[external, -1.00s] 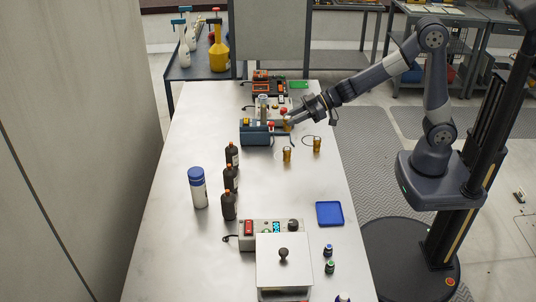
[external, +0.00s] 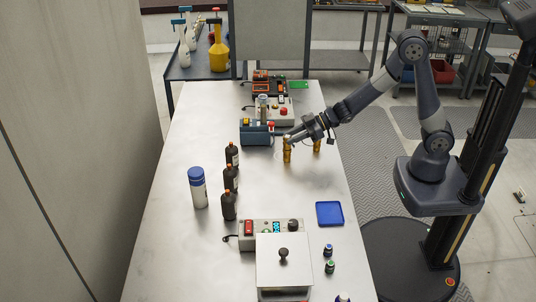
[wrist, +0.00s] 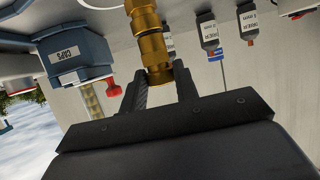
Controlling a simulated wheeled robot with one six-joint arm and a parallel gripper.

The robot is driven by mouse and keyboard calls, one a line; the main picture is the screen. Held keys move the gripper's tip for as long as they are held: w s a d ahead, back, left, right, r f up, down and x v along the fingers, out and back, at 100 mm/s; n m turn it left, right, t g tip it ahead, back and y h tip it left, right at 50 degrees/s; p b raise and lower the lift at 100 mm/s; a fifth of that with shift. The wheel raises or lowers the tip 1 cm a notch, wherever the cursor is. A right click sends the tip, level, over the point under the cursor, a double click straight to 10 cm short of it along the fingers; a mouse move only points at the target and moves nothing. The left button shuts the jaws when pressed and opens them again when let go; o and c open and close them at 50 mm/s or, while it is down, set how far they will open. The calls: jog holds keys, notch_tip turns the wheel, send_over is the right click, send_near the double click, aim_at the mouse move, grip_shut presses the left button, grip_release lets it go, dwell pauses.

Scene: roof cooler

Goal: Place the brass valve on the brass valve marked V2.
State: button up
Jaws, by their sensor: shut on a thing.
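My gripper (external: 289,138) is shut on a brass valve (wrist: 158,68), with one dark finger on each side of it. The held valve is in line with a standing brass valve (external: 287,156), directly above it. In the wrist view this lower valve (wrist: 143,16) appears end to end with the held one. They seem to meet, but I cannot tell whether the held valve's weight rests on it. Another brass valve (external: 317,147) stands to the right, partly behind my gripper. No V2 marking is readable on any valve.
A blue box labelled CAPS (wrist: 72,57) stands close on the left, also in the external view (external: 256,133). Dark bottles (external: 231,177) stand in a row at left. A blue tray (external: 329,213) lies nearer. The table between is clear.

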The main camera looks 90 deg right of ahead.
jog(key=shift+f, duration=0.15)
jog(key=o, duration=1.1)
jog(key=shift+r+p+v, duration=0.1)
jog(key=shift+p+v, duration=0.25)
jog(key=shift+v, duration=2.7)
jog(key=shift+r+p+v, duration=0.15)
jog(key=shift+p+v, duration=0.15)
jog(key=shift+v, duration=2.75)
jog(key=shift+w, duration=0.15)
